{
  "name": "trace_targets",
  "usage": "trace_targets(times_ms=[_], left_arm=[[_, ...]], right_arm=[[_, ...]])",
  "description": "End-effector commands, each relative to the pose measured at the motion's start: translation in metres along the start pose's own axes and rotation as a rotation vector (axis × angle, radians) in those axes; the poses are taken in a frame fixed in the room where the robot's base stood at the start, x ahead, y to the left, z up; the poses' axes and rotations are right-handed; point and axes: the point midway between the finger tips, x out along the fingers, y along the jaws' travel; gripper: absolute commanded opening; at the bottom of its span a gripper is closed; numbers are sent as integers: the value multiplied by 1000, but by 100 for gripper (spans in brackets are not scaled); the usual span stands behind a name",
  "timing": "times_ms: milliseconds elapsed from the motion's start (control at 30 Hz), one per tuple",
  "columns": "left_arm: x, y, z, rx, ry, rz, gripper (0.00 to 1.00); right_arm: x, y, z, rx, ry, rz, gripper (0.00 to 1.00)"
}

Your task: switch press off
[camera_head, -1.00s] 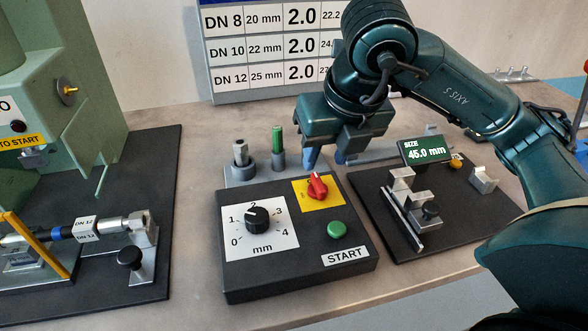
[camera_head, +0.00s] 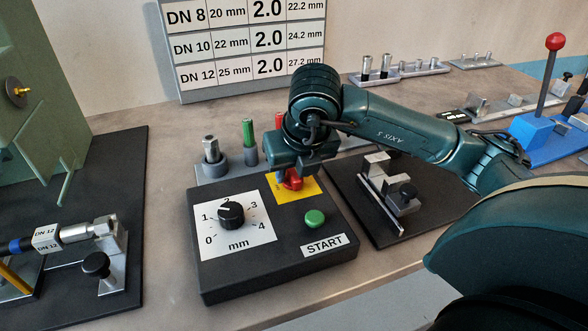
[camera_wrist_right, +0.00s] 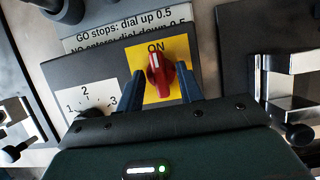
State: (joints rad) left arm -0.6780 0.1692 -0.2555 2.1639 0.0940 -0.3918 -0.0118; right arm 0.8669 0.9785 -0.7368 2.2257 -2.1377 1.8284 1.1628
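The red rotary switch knob (camera_head: 293,183) sits on a yellow plate (camera_head: 294,193) on the black control box (camera_head: 276,253). In the right wrist view the knob (camera_wrist_right: 160,76) has its white mark pointing to the printed word ON. The gripper is open. In the head view it partly hides the knob and plate. My left gripper is not in view.
The box also carries a black mm dial (camera_head: 231,213) and a green START button (camera_head: 315,217). Posts (camera_head: 211,152) stand behind it.

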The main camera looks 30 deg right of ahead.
Motion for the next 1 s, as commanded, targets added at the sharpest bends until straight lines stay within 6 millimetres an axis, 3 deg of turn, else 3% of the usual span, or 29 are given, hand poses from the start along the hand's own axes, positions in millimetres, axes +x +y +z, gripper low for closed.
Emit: trace_targets(times_ms=[300, 767, 1000], left_arm=[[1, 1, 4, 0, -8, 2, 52], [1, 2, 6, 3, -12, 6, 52], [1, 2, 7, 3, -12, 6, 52]], right_arm=[[3, 0, 0, -1, 0, 1, 36], [3, 0, 0, -1, 0, 1, 0], [3, 0, 0, -5, 0, 3, 0]])
